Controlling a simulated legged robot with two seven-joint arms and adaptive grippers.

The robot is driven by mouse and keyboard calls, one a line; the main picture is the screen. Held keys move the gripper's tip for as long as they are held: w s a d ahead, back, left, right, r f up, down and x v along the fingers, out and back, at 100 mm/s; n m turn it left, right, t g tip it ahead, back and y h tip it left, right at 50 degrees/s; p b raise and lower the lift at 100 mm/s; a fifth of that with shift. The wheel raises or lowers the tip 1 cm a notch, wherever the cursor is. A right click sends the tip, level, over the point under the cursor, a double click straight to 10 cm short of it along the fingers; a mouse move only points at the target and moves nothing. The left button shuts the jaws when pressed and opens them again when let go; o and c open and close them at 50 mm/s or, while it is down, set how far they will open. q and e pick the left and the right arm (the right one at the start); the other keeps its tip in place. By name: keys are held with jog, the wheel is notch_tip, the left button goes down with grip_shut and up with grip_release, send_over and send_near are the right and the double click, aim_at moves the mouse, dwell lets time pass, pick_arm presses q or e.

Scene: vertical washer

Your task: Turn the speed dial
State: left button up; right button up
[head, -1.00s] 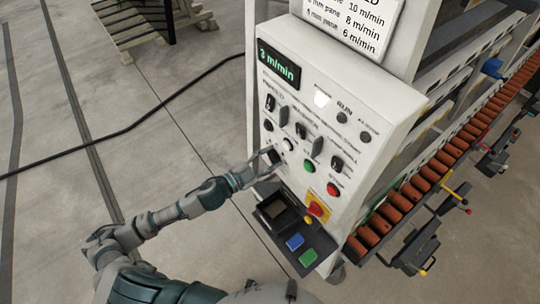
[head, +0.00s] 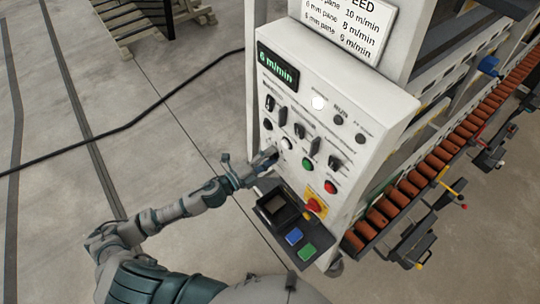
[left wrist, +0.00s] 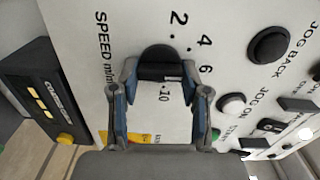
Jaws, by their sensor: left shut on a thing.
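The black speed dial (left wrist: 160,62) sits on the white control panel (head: 325,110), low on its left side. The label beside it in the left wrist view reads SPEED m/min, with 2, 4, 6 and 10 legible around the dial. My left gripper (head: 268,160) reaches it from the left. In the left wrist view its two fingers (left wrist: 158,88) are on either side of the dial, shut on it. The green display (head: 278,67) at the panel's top reads 6 m/min. My right gripper is not in view.
A speed sign (head: 350,25) stands above the panel. Black switches, a green button (head: 307,163) and a red button (head: 331,187) lie right of the dial. A red knob (head: 314,205) and a dark tray (head: 280,208) are below. A cable (head: 130,122) crosses the floor.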

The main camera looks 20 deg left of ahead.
pick_arm(q)
jog(key=shift+s+f+m, duration=0.1)
jog(key=shift+f+m, duration=0.3)
jog(key=shift+f, duration=0.05)
jog(key=o, duration=1.1)
jog(key=shift+o, duration=0.2)
jog(key=shift+a+r, duration=0.15)
jog(key=shift+r, duration=0.05)
jog(key=shift+s+a, duration=0.1)
jog(key=shift+a, duration=0.05)
jog(key=v, duration=1.2)
